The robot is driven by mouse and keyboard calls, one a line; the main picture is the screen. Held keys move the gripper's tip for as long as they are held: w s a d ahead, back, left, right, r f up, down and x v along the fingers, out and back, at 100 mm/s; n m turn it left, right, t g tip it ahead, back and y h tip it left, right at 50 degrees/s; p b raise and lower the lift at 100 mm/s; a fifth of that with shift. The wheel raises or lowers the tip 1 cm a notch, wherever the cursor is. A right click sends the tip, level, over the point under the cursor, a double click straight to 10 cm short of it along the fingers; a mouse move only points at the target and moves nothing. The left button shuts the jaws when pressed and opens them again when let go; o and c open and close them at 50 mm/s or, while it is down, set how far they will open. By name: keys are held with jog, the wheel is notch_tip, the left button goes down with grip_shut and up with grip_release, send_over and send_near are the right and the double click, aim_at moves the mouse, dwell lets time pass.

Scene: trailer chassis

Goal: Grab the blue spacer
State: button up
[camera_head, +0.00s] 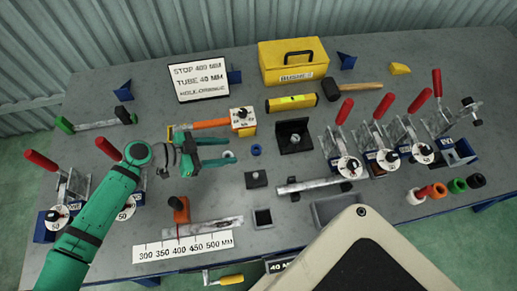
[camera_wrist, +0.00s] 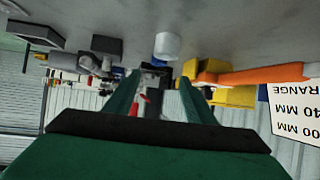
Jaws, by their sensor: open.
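The blue spacer (camera_head: 256,149) is a small blue ring on the grey workbench (camera_head: 290,222), near its middle. In the head view my green gripper (camera_head: 231,150) is to its left, with the fingers pointing right toward it and apart from it. My gripper is open, and its two fingers (camera_wrist: 158,80) also show spread in the wrist view. A small pale round piece (camera_head: 229,154) is by the fingertips in the head view. A pale cylinder (camera_wrist: 168,46) shows beyond the fingers in the wrist view.
A black angle bracket (camera_head: 294,137) stands right of the spacer, and a small dark block (camera_head: 256,179) is below it. An orange-handled tool (camera_head: 210,124) with a yellow block lies above my gripper. Red-handled clamps (camera_head: 385,155) and several coloured rings (camera_head: 457,186) are at the right.

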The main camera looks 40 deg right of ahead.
aim_at(259, 149)
jog(key=x, duration=1)
jog(key=shift+s+d, duration=0.2)
jog(key=shift+r, duration=0.1)
grip_shut()
